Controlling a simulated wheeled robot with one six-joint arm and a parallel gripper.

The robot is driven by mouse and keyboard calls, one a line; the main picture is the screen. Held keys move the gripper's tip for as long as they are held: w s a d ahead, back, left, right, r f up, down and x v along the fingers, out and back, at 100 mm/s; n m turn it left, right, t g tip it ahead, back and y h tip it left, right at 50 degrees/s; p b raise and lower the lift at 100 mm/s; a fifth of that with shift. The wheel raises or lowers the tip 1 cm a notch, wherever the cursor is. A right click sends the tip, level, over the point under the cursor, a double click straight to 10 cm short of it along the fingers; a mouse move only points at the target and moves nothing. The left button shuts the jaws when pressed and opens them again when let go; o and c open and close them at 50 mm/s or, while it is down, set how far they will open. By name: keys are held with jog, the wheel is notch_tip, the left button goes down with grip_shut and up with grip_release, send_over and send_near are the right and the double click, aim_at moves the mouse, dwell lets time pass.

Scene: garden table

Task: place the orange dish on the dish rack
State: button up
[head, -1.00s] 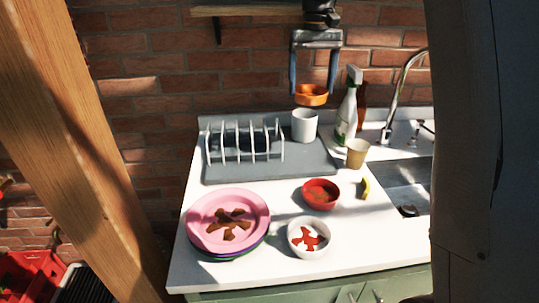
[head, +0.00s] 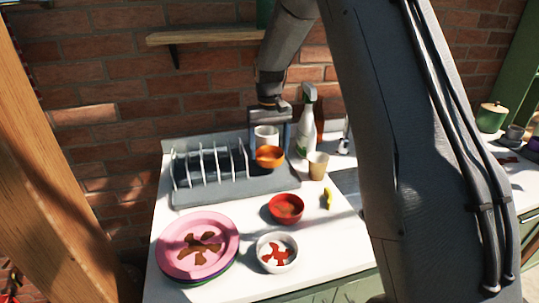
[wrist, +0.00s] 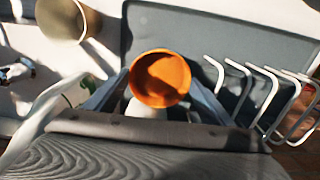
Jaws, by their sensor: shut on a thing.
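The orange dish (head: 269,157) is a small round bowl. It also shows in the wrist view (wrist: 160,78), open side toward the camera. My gripper (head: 270,146) is shut on it and holds it upright at the right end of the dish rack's grey tray, in front of the white cup (head: 265,133). I cannot tell whether the dish touches the tray. The dish rack (head: 225,196) is a grey tray with white wire dividers (head: 208,165) on its left; the dividers also show at the right of the wrist view (wrist: 262,95).
A tan cup (head: 317,166) and a spray bottle (head: 305,125) stand just right of the rack. A red bowl (head: 286,207), a white bowl (head: 277,265) and stacked pink plates (head: 160,247) stand in front. A banana piece (head: 328,199) lies near the tan cup.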

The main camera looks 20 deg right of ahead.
aim_at(269, 156)
jog(key=shift+f+p, duration=0.3)
jog(key=shift+f, duration=1.2)
jog(key=o, duration=1.1)
jog(key=shift+f, duration=0.1)
notch_tip(269, 156, up, 12)
jog(key=b, duration=0.3)
